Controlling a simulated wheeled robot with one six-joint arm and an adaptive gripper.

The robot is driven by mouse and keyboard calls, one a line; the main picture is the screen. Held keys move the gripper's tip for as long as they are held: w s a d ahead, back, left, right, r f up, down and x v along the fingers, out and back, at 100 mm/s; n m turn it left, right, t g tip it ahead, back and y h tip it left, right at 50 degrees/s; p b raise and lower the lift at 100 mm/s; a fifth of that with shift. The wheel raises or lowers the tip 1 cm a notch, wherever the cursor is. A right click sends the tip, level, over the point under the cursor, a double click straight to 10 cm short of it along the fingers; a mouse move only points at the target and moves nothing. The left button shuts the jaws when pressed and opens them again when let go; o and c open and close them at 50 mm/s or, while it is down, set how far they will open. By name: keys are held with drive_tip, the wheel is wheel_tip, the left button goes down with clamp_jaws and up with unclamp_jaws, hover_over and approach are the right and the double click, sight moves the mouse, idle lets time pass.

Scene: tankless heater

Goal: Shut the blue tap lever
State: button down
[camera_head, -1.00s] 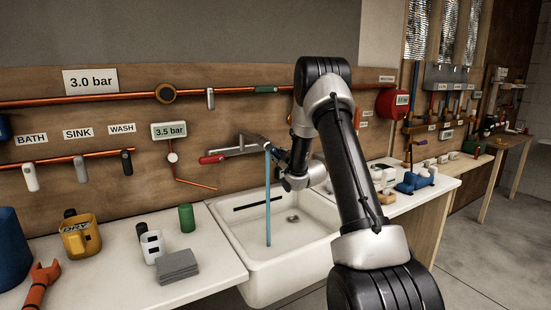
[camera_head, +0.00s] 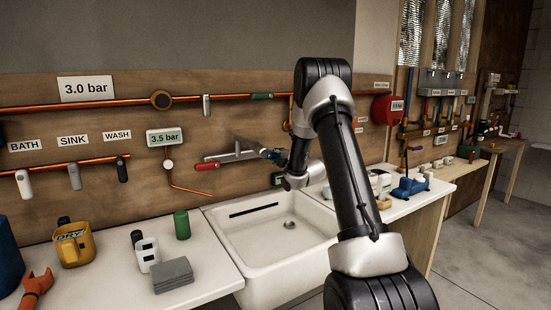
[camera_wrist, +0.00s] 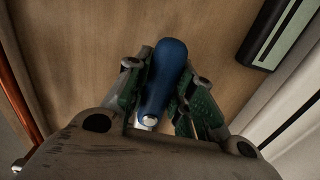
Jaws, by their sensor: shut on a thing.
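The blue tap lever (camera_wrist: 167,72) shows in the wrist view as a rounded blue handle with a pale metal end. My gripper (camera_wrist: 163,90) has its dark green finger pads on both sides of the lever and is shut on it. In the head view my gripper (camera_head: 274,155) is at the right end of the wall tap, above the sink, and hides most of the blue lever. The tap's grey body (camera_head: 238,155) has a red lever (camera_head: 207,166) at its left. No water stream shows below the spout.
The white sink (camera_head: 300,255) lies below the tap and looks empty. A pressure display reading 3.5 bar (camera_head: 164,138) hangs to the left. On the counter stand a yellow jug (camera_head: 75,246), a green cylinder (camera_head: 182,224) and grey folded cloths (camera_head: 172,276).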

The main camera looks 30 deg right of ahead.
drive_tip(key=shift+n, duration=0.5)
drive_tip(key=c, duration=1.2)
unclamp_jaws()
drive_tip(key=shift+r, duration=0.1)
drive_tip(key=s, duration=1.2)
drive_tip(key=shift+d, duration=0.15)
